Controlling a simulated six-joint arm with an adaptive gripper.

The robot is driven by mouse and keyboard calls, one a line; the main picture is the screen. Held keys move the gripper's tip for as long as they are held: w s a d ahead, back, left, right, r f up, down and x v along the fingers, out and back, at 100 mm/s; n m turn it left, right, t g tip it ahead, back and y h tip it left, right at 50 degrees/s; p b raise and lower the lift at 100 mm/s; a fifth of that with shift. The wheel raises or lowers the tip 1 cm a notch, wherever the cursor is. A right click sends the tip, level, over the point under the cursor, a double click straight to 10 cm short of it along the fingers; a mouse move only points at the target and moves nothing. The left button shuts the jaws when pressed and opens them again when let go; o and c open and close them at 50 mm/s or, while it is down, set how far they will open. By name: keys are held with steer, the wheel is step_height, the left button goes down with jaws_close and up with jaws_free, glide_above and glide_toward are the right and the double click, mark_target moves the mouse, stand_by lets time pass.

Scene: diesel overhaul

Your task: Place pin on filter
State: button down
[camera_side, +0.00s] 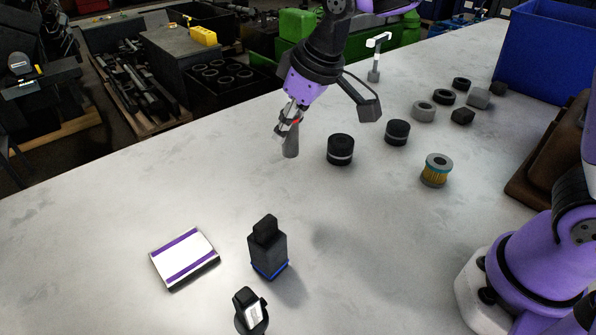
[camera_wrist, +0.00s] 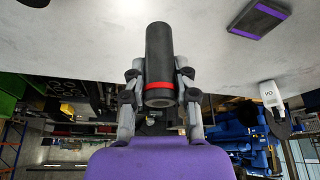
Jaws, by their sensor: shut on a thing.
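The pin is a dark cylinder with a red band (camera_wrist: 160,52), and it sits between the fingers of my gripper (camera_wrist: 162,75) in the wrist view. In the side view my gripper (camera_side: 289,124) is shut on the pin, whose grey lower part (camera_side: 290,147) points down, roughly upright. I cannot tell whether its lower end touches the table. The filter (camera_side: 436,171) is a short yellow pleated cylinder with grey ends and a teal band. It stands on the table to the right of my gripper, apart from it.
Two black ringed cylinders (camera_side: 340,149) (camera_side: 397,132) stand between my gripper and the filter. Several grey and black round parts (camera_side: 424,111) lie behind. A blue bin (camera_side: 545,50) is at the back right.

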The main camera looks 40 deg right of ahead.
steer(key=s+d+r+m+h, duration=0.35)
steer(key=s+d+m, duration=0.35)
steer(key=d, duration=0.3)
steer(key=m+g+h, duration=0.1)
steer(key=m, duration=0.5)
glide_above(440, 161)
step_height(440, 161, down, 6)
steer(key=r, duration=0.1)
steer(key=shift+f, duration=2.3)
steer(key=shift+f, duration=0.1)
steer(key=c, duration=0.6)
jaws_free()
